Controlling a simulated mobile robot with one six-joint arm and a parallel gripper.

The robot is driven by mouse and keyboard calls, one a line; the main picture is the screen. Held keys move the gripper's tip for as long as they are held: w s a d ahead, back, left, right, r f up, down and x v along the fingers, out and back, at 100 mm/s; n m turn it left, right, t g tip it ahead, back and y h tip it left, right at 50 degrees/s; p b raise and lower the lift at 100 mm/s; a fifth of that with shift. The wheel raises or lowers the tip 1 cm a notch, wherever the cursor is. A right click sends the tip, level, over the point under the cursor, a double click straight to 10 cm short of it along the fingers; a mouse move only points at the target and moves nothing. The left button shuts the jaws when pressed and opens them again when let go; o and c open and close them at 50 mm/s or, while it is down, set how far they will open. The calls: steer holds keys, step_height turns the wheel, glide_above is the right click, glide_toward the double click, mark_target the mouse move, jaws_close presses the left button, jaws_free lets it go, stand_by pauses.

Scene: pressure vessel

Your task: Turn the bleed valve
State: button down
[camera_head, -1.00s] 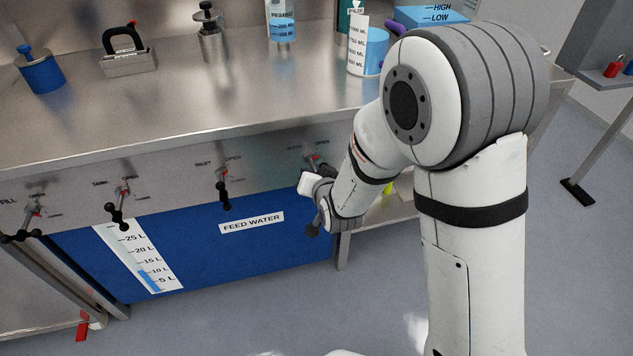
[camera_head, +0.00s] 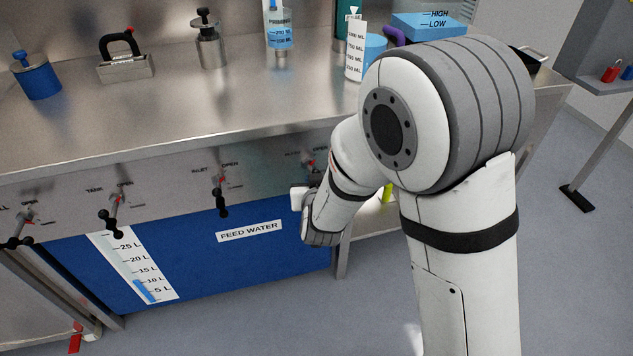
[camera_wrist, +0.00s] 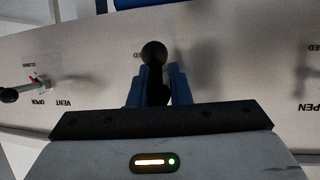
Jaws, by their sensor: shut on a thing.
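In the wrist view my gripper (camera_wrist: 154,88) is shut on a black lever handle (camera_wrist: 154,54) with a round ball end, which stands up between the blue fingers. The label behind it is mostly covered. In the head view the bleed valve (camera_head: 309,165) is the rightmost valve seen on the metal panel. Its red part and an OPEN label show, but its lever is hidden by my wrist. My fingers are also hidden there.
A vent valve (camera_wrist: 37,83) sits at the left in the wrist view. The inlet valve (camera_head: 220,192) and tank valve (camera_head: 115,208) are further left on the panel in the head view. The blue feed water tank (camera_head: 200,255) is below. Floor in front is clear.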

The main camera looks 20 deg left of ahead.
steer(key=shift+w+d+r, duration=0.2)
steer(key=shift+w, duration=0.05)
steer(key=c, duration=1.5)
jaws_free()
steer(key=shift+c, duration=0.2)
steer(key=shift+o, duration=0.4)
steer(key=p+v, duration=0.1)
steer(key=v, duration=0.6)
steer(key=shift+s, duration=0.35)
steer(key=shift+d+r, duration=0.15)
